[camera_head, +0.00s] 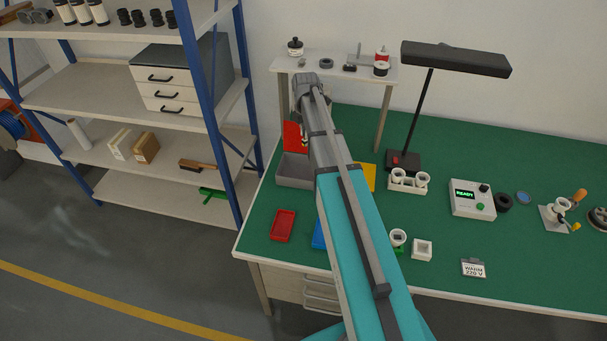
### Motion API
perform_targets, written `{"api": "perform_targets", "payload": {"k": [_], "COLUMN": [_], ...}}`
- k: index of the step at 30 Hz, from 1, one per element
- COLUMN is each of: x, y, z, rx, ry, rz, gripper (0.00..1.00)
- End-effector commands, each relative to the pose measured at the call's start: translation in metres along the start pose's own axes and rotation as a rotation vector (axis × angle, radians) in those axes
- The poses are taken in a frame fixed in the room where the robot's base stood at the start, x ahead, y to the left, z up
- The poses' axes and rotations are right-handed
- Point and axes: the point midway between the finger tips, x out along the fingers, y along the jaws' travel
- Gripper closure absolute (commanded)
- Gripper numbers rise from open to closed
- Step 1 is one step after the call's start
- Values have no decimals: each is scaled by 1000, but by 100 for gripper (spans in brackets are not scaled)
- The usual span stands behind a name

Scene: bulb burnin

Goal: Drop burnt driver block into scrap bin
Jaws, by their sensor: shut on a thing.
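A grey open bin (293,172) with a red panel (291,136) behind it stands at the back left of the green bench; I take it for the scrap bin. My arm reaches from the lower right to above the bin and hides its right side. My gripper (304,130) hangs at the arm's far end, above the bin area, and only a dark sliver of it shows beside the arm. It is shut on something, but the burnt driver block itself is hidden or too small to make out.
A raised shelf (340,72) with jars stands behind the arm's end. A black lamp (455,60) stands to its right. A red tray (283,225), a blue tray (319,236), a white holder (408,187) and a tester (472,199) are on the bench. A blue-posted rack (205,100) stands left.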

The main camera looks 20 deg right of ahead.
Motion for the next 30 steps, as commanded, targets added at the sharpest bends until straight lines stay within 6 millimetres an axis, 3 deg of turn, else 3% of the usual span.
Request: {"api": "perform_targets", "payload": {"k": [17, 30], "x": [6, 37], "y": [-1, -1], "z": [2, 2], "rx": [1, 2], "ry": [0, 0], "rz": [0, 0], "gripper": [100, 100]}}
